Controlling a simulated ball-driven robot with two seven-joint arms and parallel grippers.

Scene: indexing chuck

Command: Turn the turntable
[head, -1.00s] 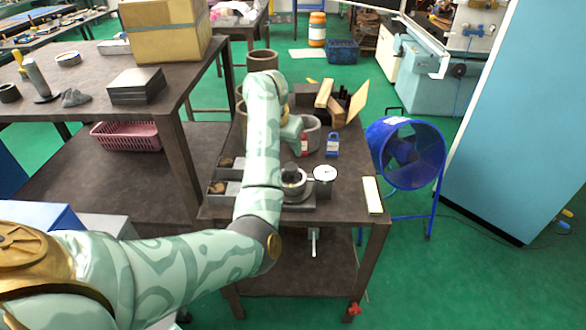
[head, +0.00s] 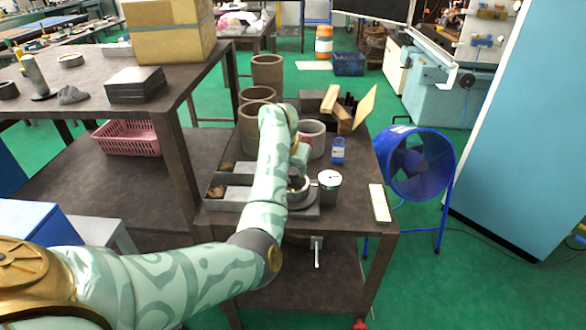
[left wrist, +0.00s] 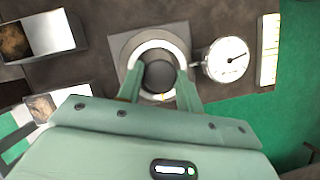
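The turntable is a pale ring around a dark round hub on a square grey plate (left wrist: 122,44), seen from above in the left wrist view. In the head view its base plate (head: 306,211) shows beside my left arm, which hides much of the turntable. My left gripper (left wrist: 160,82) is open, with its two green fingers apart on either side of the hub, over the ring. I cannot tell whether the fingertips touch it. In the head view the arm covers the fingers. My right gripper is in neither view.
A round dial gauge (head: 329,180) stands close on the turntable's right. Metal trays (left wrist: 45,35) lie to its left. A pale strip (head: 379,203) lies near the table's right edge.

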